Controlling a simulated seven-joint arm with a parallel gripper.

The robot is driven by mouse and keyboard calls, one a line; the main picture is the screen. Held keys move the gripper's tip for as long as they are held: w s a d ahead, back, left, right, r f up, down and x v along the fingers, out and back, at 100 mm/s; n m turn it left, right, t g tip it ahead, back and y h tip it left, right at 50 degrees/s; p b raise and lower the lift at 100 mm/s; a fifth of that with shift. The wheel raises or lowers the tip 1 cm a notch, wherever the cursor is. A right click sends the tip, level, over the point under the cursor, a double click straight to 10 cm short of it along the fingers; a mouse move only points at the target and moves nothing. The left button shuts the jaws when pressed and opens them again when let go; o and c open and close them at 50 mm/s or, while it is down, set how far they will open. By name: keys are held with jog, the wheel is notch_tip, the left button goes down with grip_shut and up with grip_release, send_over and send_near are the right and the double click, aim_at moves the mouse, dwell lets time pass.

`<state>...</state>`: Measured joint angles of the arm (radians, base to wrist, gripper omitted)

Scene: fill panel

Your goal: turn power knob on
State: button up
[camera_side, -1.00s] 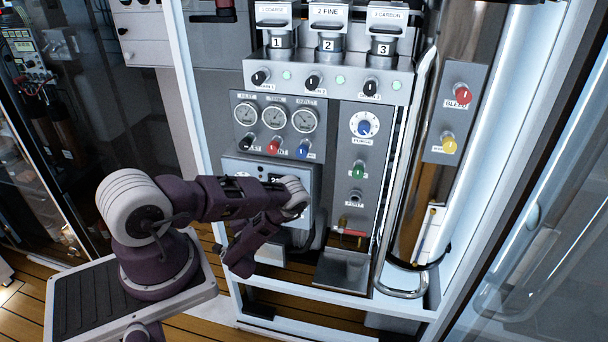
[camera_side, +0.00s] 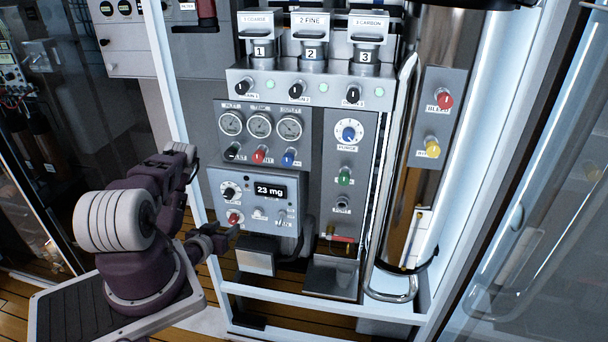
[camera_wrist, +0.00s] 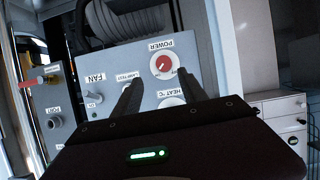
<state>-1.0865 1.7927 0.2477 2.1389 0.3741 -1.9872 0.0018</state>
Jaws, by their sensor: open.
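The power knob (camera_wrist: 163,65) is red on a white dial, under the upside-down label POWER in the wrist view. In the side view it is the red knob (camera_side: 234,217) at the lower left of the grey control box (camera_side: 260,215). I cannot make out its setting. My gripper (camera_wrist: 158,76) is open and empty. In the wrist view its fingers straddle the knob's place in the picture, with a finger to each side. In the side view my gripper (camera_side: 234,232) is just below the knob, close to the box face. Contact cannot be told.
The box also carries a heat dial (camera_side: 229,190), a display (camera_side: 270,191) reading 23 mg, a lamp test button and a fan switch (camera_wrist: 93,98). Gauges (camera_side: 260,125) and coloured knobs are above.

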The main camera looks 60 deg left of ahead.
jog(key=w+d+r+m+h, duration=0.1)
jog(key=w+d+r+h, duration=0.35)
jog(key=w, duration=0.35)
jog(key=w+d+r+h, duration=0.3)
jog(key=w+d+r, duration=0.1)
jog(key=w+d, duration=0.25)
jog(key=w+d+r+m, duration=0.1)
jog(key=w+r, duration=0.1)
jog(key=r, duration=0.4)
jog(key=w+d+r+g+y, duration=0.1)
jog(key=w+d+r, duration=0.1)
jog(key=r, duration=0.4)
jog(key=shift+w+m, duration=0.3)
jog(key=shift+m, duration=0.1)
jog(key=shift+d, duration=0.1)
